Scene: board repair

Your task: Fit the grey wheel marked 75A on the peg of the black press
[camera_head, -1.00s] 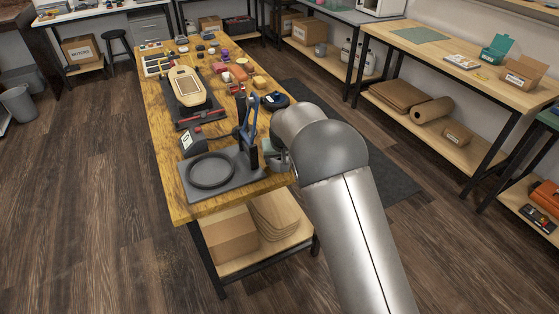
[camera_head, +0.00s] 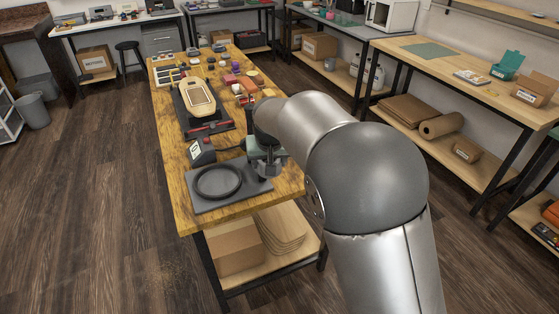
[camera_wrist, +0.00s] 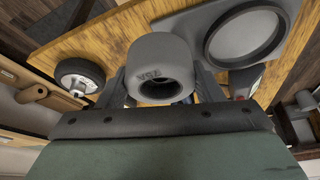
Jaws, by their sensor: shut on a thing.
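A thick grey wheel (camera_wrist: 160,62) is held between the fingers of my gripper (camera_wrist: 162,90) in the wrist view. Its marking reads upside down, consistent with 75A, and its dark centre hole faces the camera. My gripper (camera_head: 268,170) is at the right side of a dark plate with a raised ring (camera_head: 219,183) in the head view. The same plate and ring (camera_wrist: 245,38) show beyond the wheel at upper right in the wrist view. My arm hides most of the black upright stand seen earlier beside the plate, and I cannot make out the peg.
A small dark box (camera_head: 202,151) stands behind the plate. A pale board (camera_head: 198,97) lies farther back among several small parts. Another wheel, with a black rim and pale hub (camera_wrist: 80,77), is at left in the wrist view. Clear wood (camera_head: 178,180) lies left of the plate.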

